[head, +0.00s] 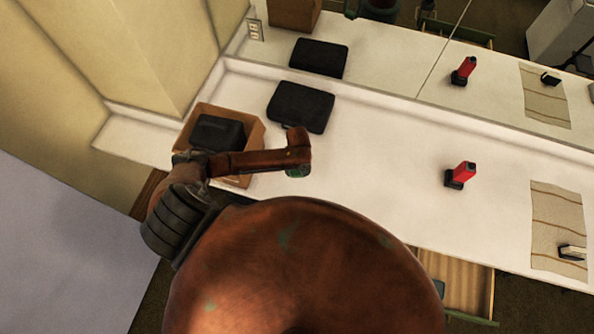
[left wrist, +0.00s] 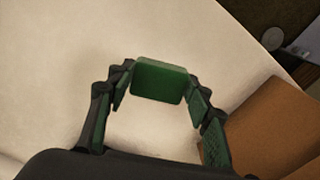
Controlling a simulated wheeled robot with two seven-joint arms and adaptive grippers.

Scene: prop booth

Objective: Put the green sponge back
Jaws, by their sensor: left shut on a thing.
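The green sponge (left wrist: 160,80) is a small rounded block. In the left wrist view it sits between the fingertips of my left gripper (left wrist: 157,84), which is shut on it, with pale counter behind. In the head view my left gripper (head: 299,167) is over the white counter, right of the cardboard box and in front of the dark folded item. Only a small green patch shows at its tip there. The rest is hidden by the gripper. My right gripper is not in view.
The white counter (head: 385,160) has clear room in the middle. A cardboard box (head: 255,137) holds a dark item; a dark folded item (head: 301,107) lies beside it. A red and black tool (head: 461,175) stands right, near a striped cloth (head: 556,215). A drawer (head: 466,283) is open below. A mirror lines the back.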

